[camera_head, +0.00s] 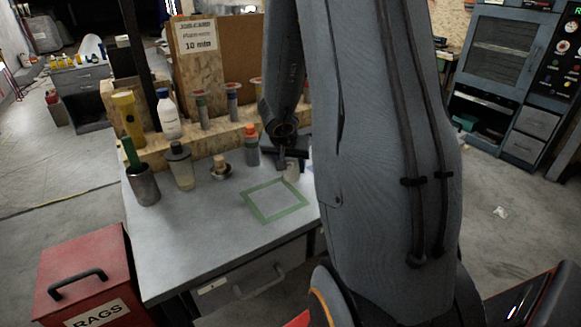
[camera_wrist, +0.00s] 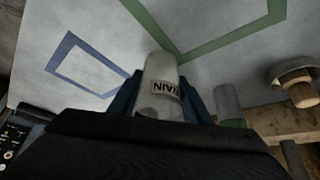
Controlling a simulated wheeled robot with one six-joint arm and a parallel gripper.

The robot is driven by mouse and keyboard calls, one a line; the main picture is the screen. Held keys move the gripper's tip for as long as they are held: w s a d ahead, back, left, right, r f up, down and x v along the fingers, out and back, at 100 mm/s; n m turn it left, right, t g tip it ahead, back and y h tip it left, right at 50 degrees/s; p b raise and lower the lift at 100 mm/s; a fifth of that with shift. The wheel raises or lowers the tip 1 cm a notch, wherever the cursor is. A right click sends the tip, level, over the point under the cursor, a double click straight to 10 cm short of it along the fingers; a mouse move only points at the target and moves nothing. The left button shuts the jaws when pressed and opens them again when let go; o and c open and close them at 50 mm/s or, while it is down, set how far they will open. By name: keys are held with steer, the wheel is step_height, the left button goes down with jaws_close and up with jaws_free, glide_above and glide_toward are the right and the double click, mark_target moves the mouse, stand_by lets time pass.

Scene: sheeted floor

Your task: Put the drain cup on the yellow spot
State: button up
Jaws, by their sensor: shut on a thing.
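The drain cup is a pale, whitish cup with a label reading "RAIN" in the part that shows. In the wrist view the cup (camera_wrist: 160,75) sits between the two blue fingers of my gripper (camera_wrist: 160,98), which is shut on it. In the head view the cup (camera_head: 291,171) shows under my gripper (camera_head: 284,160), at the table's right part, beside my arm. I cannot tell whether it touches the table. A green taped square (camera_head: 263,212) lies left and in front of it. A blue taped outline (camera_wrist: 92,42) shows in the wrist view. I see no yellow spot in either view.
On the table (camera_head: 185,245) stand an orange-capped bottle (camera_head: 251,146), a bowl with a wooden knob (camera_head: 221,168), a grey-lidded jar (camera_head: 181,168) and a metal cup with a green handle (camera_head: 144,186). A wooden shelf (camera_head: 200,138) runs behind. The green square is empty.

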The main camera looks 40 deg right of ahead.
steer(key=shift+f, duration=0.15)
steer(key=o, duration=1.1)
steer(key=shift+c, duration=0.2)
